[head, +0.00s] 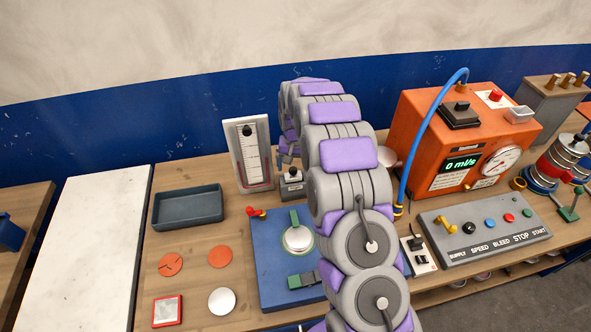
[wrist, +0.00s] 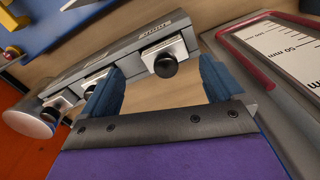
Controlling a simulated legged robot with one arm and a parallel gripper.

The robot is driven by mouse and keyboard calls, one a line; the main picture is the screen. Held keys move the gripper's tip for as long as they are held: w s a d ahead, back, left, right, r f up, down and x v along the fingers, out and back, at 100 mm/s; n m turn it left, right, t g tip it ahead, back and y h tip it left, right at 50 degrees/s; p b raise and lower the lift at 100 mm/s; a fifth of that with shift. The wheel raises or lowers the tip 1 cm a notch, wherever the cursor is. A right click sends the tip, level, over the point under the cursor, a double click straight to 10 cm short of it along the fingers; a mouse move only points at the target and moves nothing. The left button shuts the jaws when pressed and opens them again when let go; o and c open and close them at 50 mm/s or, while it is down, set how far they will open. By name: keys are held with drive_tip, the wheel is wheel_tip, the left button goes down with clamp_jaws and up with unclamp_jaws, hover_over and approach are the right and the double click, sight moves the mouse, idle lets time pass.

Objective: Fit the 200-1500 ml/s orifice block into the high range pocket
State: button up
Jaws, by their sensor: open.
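In the wrist view, a grey metal rack (wrist: 122,50) holds several pale blocks with black knobs. The nearest knobbed block (wrist: 168,54) sits at its right end, and another block (wrist: 98,80) is further left. The lettering is too blurred and turned to read, so I cannot tell which is the 200-1500 ml/s block. My gripper (wrist: 160,85) is open with blue fingertips, just short of the nearest block and empty. In the head view, a grey knobbed piece (head: 291,184) shows beside my arm, which hides most of the rack. I cannot identify the high range pocket.
A white-framed gauge (head: 248,152) stands close by; its red-edged frame (wrist: 236,40) is right of my fingers. An orange machine (head: 425,150) with a blue hose and a grey control panel (head: 485,230) are on the right. A blue clamp base (head: 270,265) and dark tray (head: 188,207) are left.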

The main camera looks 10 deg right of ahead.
drive_tip(key=s+a+r, duration=0.1)
drive_tip(key=s+r, duration=0.3)
drive_tip(key=r, duration=0.4)
drive_tip(key=s+r, duration=0.4)
drive_tip(key=r, duration=0.3)
drive_tip(key=s+r+n+g, duration=0.1)
drive_tip(key=s+r, duration=0.1)
drive_tip(key=s, duration=1.8)
drive_tip(key=s+r+n, duration=0.2)
drive_tip(key=s+r, duration=0.1)
drive_tip(key=s, duration=1.7)
drive_tip(key=shift+d+r+g, duration=0.2)
drive_tip(key=shift+r+g, duration=0.1)
drive_tip(key=shift+g, duration=0.1)
